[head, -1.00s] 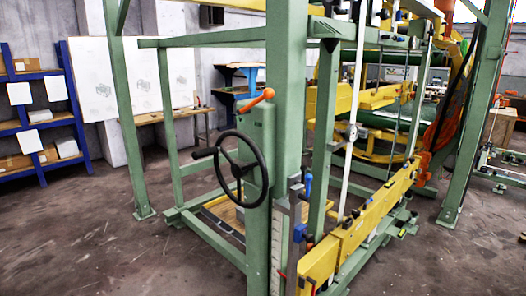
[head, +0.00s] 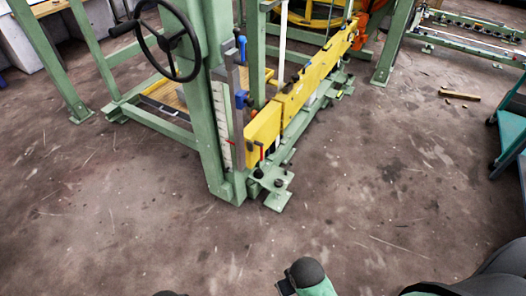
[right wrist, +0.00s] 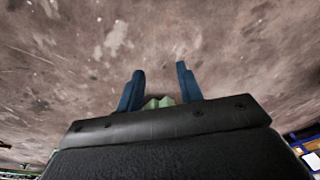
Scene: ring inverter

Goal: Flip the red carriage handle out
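A small red handle (head: 261,146) shows at the near end of the yellow beam (head: 287,104), on the low carriage of the green machine frame. It is too small in the head view to tell how far it is turned. My right gripper (right wrist: 160,70) shows in the right wrist view with its two blue fingers apart and no object held between them. It points over bare floor, and the red handle is not in that view. My left gripper is not in view.
A black handwheel (head: 168,42) and a green post (head: 205,130) stand left of the beam. Blue-handled levers (head: 241,97) sit beside the post. A green foot plate (head: 275,185) juts out at floor level. The concrete floor in front is clear. A teal cart (head: 510,130) stands at the right edge.

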